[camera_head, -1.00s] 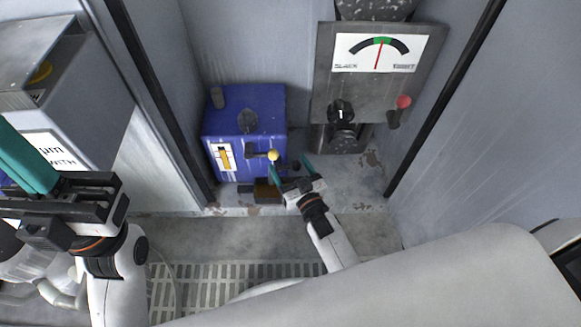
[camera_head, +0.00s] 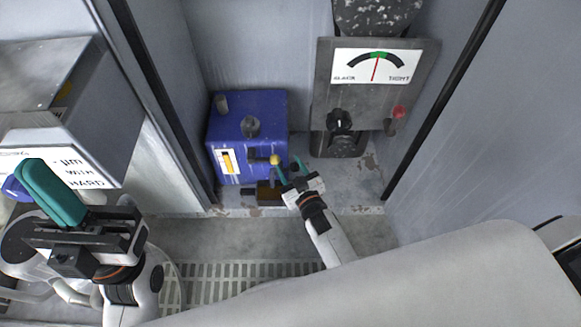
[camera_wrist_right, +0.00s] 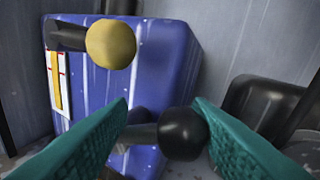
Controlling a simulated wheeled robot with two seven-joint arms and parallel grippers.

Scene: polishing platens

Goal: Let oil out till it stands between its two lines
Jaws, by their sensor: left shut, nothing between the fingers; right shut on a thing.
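The blue oil tank (camera_head: 248,115) stands at the back left of the bay. Its white sight gauge (camera_head: 228,161) has a yellow column; in the right wrist view the gauge (camera_wrist_right: 57,85) shows red marks, and the column seems to reach above the upper one. A yellow ball knob (camera_head: 275,159) sticks out beside the gauge. Below it is a black ball knob (camera_wrist_right: 182,135) on a dark stem. My right gripper (camera_head: 291,170) is shut on the black knob. My left gripper (camera_head: 45,185) is shut and empty at far left.
A dark brown tray (camera_head: 268,196) lies on the floor under the tank's front. To the right stands a grey panel with a dial (camera_head: 376,66), a black knob (camera_head: 340,121) and a red knob (camera_head: 398,112). A grey cabinet (camera_head: 75,110) is at left.

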